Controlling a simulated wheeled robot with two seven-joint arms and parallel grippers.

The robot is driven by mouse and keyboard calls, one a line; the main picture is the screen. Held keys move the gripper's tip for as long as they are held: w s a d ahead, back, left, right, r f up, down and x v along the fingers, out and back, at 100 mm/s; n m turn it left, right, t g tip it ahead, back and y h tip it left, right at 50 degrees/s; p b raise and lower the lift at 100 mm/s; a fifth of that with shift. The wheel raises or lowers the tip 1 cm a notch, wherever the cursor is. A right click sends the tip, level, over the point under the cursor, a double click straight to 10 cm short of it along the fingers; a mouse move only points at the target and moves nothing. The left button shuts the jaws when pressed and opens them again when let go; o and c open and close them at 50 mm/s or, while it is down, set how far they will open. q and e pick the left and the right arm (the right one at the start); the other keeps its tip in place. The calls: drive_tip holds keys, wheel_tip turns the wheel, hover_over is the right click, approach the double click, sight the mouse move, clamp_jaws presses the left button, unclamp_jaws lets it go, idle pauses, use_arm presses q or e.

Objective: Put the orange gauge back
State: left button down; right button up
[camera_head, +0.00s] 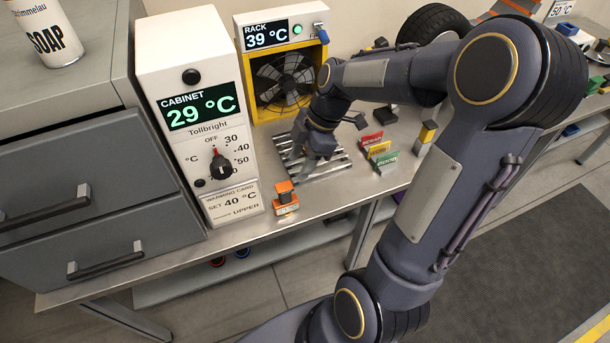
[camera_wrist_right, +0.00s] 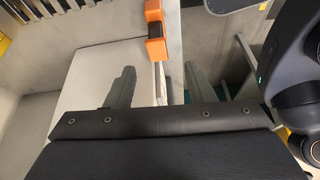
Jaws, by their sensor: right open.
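A small orange gauge (camera_head: 285,191) with a dark middle stands by the bench's front edge, just right of the white cabinet, with a small pale label at its foot. It also shows at the top of the right wrist view (camera_wrist_right: 155,32), beyond the fingertips. My right gripper (camera_head: 298,165) is over the slatted metal rack, behind and a little right of the gauge, apart from it. In the right wrist view its two fingers (camera_wrist_right: 158,82) are spread with nothing held between them. My left gripper is out of view.
The white cabinet (camera_head: 190,90) with a dial stands left of the gauge. Behind are a yellow-framed fan unit (camera_head: 283,83) and a tyre (camera_head: 432,24). Red, yellow and green cards (camera_head: 378,150) stand right of the slatted rack (camera_head: 325,166). The bench drops off at its front edge.

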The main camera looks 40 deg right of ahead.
drive_tip(key=s+a+r+m+t, duration=0.2)
drive_tip(key=s+a+m, duration=0.2)
drive_tip(key=s+m, duration=0.3)
drive_tip(key=s+a+r+m+t, duration=0.2)
drive_tip(key=s+a+r+m, duration=0.1)
drive_tip(key=s+m, duration=0.5)
drive_tip(key=shift+s+a+r+m+h, duration=0.15)
drive_tip(key=shift+a+r+m+h, duration=0.2)
drive_tip(key=shift+a+m, duration=0.25)
